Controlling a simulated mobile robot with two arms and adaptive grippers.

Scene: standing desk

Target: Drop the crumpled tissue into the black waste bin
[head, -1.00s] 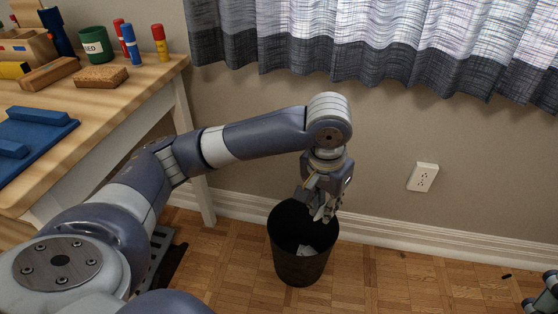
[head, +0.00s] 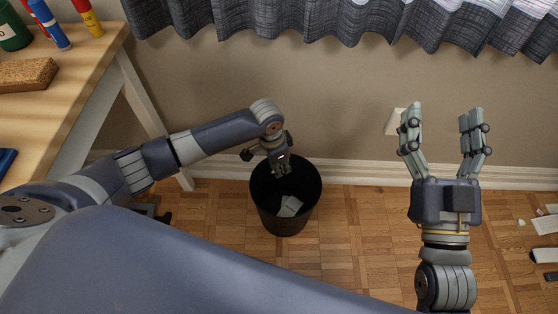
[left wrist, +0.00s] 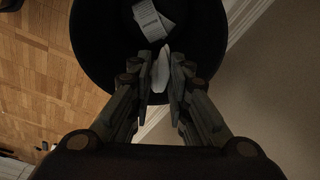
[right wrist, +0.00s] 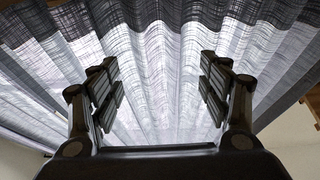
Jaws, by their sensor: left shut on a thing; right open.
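The black waste bin (head: 284,223) stands on the floor near the wall, with pale paper (head: 290,205) inside it. My left gripper (head: 281,172) points down over the bin's back part. In the left wrist view the left gripper (left wrist: 161,66) is shut on a small white crumpled tissue (left wrist: 161,76), held over the dark opening of the bin (left wrist: 92,55). Fingers hide part of the tissue. In the head view the tissue is too small to make out. My right gripper (head: 441,115) is raised at the right, open and empty, with its fingers pointing up.
A wooden desk (head: 95,70) with a cork block (head: 27,74) and several markers is at the left. A curtain (head: 330,20) and a wall outlet (head: 393,122) are behind. Pale litter (head: 546,224) lies on the floor at the far right.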

